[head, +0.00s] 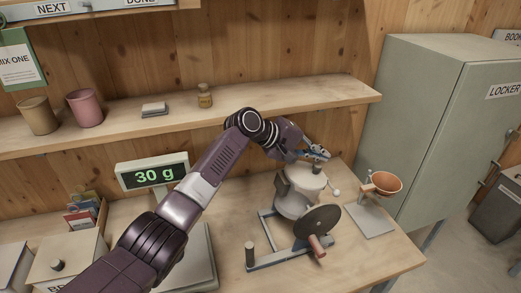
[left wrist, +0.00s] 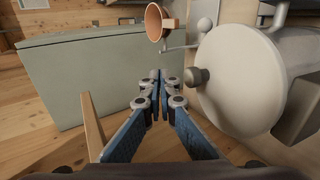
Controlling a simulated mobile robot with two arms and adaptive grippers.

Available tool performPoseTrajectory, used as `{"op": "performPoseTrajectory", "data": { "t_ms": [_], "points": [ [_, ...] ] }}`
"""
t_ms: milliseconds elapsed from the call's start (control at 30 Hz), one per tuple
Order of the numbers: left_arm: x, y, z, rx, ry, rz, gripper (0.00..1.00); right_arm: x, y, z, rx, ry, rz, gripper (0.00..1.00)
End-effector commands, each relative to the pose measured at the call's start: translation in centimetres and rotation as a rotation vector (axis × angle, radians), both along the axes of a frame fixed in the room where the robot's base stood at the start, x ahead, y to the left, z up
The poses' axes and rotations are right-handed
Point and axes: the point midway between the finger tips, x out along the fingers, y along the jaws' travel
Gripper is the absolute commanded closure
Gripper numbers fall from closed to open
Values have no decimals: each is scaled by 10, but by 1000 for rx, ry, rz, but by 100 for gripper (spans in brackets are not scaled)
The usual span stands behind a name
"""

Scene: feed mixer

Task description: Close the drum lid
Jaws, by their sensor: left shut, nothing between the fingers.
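The white mixing drum (head: 296,203) sits in its metal frame on the bench. Its round pale lid (head: 305,175) lies across the drum's top, but I cannot tell whether it is fully seated. In the left wrist view the lid (left wrist: 240,85) is a large disc at the right, with a small grey knob (left wrist: 197,77) on its face. My left gripper (head: 318,154) is just above the lid's far side. In the left wrist view the gripper (left wrist: 158,84) is shut and empty, beside the knob and apart from it. My right gripper is out of view.
A dark crank wheel (head: 317,226) stands at the drum's front. An orange funnel (head: 386,183) on a stand is to its right. A scale display (head: 154,171) reads 30 g. A shelf (head: 260,109) runs behind, and a green locker (head: 426,115) stands at the right.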

Motion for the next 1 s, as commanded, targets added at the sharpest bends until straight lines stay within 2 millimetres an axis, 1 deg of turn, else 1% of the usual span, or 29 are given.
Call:
{"op": "performPoseTrajectory", "data": {
  "t_ms": [33,100,433,867,1000],
  "points": [
    [0,-2,1,23,8,0,100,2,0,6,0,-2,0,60],
    [1,-3,-3,50,18,0,100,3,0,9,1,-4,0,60],
    [2,-5,-13,112,40,0,100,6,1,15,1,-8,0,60],
    [2,-5,-13,113,40,-1,100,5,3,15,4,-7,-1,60],
    [2,-5,-10,113,41,0,100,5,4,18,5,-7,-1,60]
  ]
}}
